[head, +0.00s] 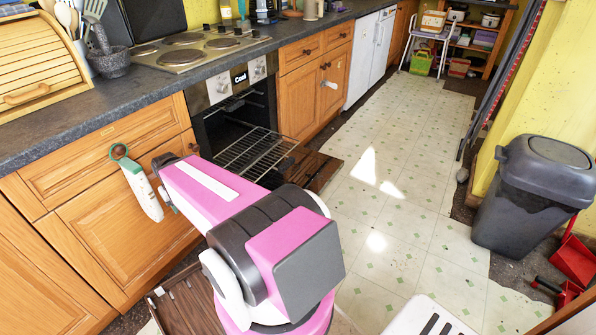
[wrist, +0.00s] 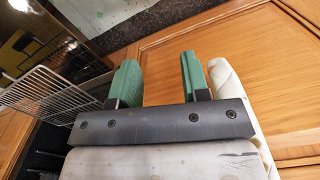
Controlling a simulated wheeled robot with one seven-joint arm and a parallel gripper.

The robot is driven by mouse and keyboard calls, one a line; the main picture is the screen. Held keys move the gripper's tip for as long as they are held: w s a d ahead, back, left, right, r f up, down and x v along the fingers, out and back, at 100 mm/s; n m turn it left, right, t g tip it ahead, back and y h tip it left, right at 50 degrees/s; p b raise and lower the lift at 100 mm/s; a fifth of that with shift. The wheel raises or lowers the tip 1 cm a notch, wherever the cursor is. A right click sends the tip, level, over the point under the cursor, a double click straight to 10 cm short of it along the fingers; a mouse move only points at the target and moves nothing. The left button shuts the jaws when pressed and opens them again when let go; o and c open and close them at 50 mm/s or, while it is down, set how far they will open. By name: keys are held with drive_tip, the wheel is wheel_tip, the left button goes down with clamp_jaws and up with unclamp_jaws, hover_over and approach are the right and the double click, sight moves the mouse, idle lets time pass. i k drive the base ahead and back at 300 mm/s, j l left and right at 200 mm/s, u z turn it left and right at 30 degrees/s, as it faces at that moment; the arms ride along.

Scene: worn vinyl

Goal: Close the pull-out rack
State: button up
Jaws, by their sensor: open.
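The pull-out rack (head: 252,152) is a wire shelf sticking out of the dark oven (head: 232,112), above its lowered door. It extends toward the room. In the wrist view the rack (wrist: 45,100) shows at the left, beside my gripper and apart from it. My gripper (wrist: 156,65) has two green fingers, spread apart with nothing between them. They are in front of a wooden cabinet front. In the head view my pink arm hides most of the gripper and part of the rack's near side.
The lowered oven door (head: 312,168) juts out under the rack. A white mitt-like cloth (head: 145,192) hangs on the cabinet left of the oven, close to my gripper; it shows beside the right finger (wrist: 228,90). A grey bin (head: 530,190) stands right. The floor between is clear.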

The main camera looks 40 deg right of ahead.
sight(289, 160)
drive_tip(key=j+z, duration=0.3)
drive_tip(key=z, duration=0.15)
drive_tip(key=j+z, duration=0.3)
drive_tip(key=z, duration=0.15)
drive_tip(key=k+l+z, duration=0.1)
drive_tip(key=z, duration=0.2)
drive_tip(key=l+z, duration=0.3)
drive_tip(key=k+u, duration=0.35)
drive_tip(key=k+j+u, duration=0.2)
drive_tip(key=u, duration=0.15)
drive_tip(key=i+l+u, duration=0.15)
drive_tip(key=u, duration=0.3)
drive_tip(key=i+l+u, duration=0.15)
drive_tip(key=l+u, duration=0.55)
drive_tip(key=u, duration=0.15)
drive_tip(key=i+l, duration=0.1)
drive_tip(key=l, duration=0.4)
drive_tip(key=k, duration=0.45)
